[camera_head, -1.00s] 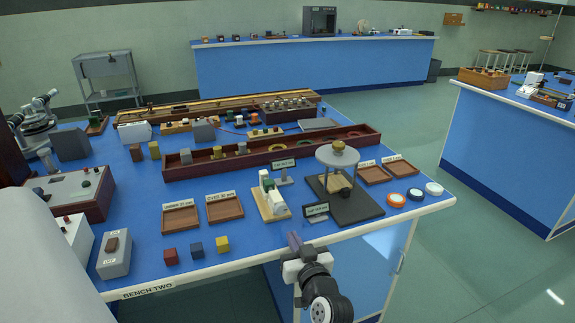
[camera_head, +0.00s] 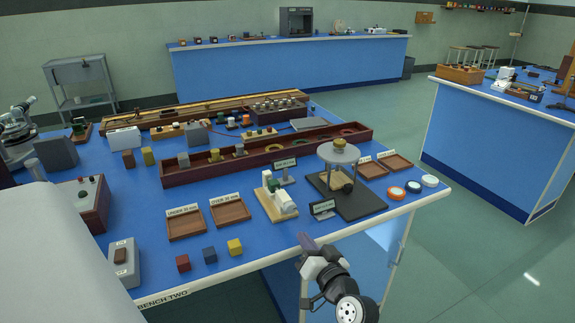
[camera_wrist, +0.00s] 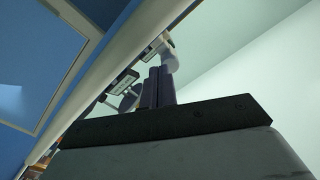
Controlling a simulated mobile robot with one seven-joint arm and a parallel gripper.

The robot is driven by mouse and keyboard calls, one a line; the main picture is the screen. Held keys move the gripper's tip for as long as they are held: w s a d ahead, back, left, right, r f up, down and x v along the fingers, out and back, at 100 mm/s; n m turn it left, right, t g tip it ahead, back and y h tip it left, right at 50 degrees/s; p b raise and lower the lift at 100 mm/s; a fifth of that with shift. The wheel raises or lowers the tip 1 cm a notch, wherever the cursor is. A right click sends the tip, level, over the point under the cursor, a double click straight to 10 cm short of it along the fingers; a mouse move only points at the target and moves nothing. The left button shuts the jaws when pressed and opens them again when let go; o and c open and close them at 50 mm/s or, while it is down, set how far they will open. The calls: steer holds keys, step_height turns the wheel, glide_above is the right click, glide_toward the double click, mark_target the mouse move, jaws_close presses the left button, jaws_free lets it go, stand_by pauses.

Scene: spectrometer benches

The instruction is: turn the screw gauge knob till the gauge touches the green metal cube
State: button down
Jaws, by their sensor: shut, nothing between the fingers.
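The green metal cube (camera_head: 273,186) sits between pale blocks on a small wooden base (camera_head: 281,216) near the front edge of the bench. This looks like the screw gauge, with a pale block (camera_head: 286,200) on its near side. The knob is too small to make out, and I cannot tell whether the gauge touches the cube. My gripper (camera_head: 305,240) is shut and empty at the bench's front edge, below and to the right of the wooden base and apart from it. Its closed fingers also show in the wrist view (camera_wrist: 158,86).
A small display sign (camera_head: 322,208) and a dark board (camera_head: 358,203) bearing a round-topped stand (camera_head: 338,153) are right of the gauge. A wooden tray (camera_head: 231,211) is left. Small red, blue and yellow cubes (camera_head: 235,247) lie in front. Open floor lies right of the bench.

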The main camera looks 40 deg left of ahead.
mark_target(294, 233)
steer(key=shift+a, duration=0.1)
steer(key=shift+x, duration=3.35)
steer(key=shift+r+p, duration=0.3)
steer(key=shift+p, duration=0.1)
steer(key=shift+s+a+r, duration=0.1)
steer(key=shift+s, duration=0.05)
steer(key=shift+s+a+r, duration=0.1)
steer(key=shift+s+r, duration=0.1)
steer(key=shift+s, duration=0.15)
steer(key=shift+s+a+r, duration=0.1)
steer(key=shift+s+r, duration=0.2)
steer(key=shift+r, duration=0.05)
